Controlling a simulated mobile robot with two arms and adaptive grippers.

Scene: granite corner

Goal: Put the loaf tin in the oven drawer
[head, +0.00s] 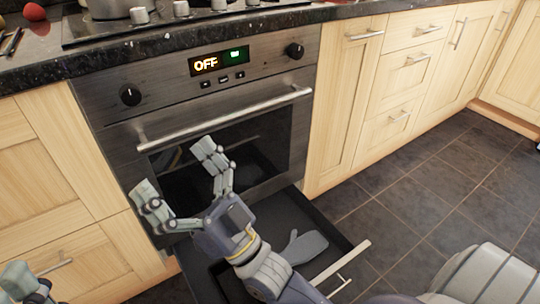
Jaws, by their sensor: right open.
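The oven drawer (338,262) is pulled out below the oven, with its pale handle bar at the front right. A grey, mitt-shaped item (302,247) lies in it. I cannot make out a loaf tin; my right arm hides part of the drawer. My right gripper (178,172) is open, its fingers spread in front of the oven door, above the back left of the drawer. I see nothing between its fingers. My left gripper (28,282) is partly in view at the bottom left corner, and its opening is unclear.
The oven (215,100) is shut, with a long handle (225,118) and a display reading OFF. A pot (112,8) stands on the hob above. A red round item (34,12) is on the dark counter (40,62). Tiled floor (430,190) at the right is clear.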

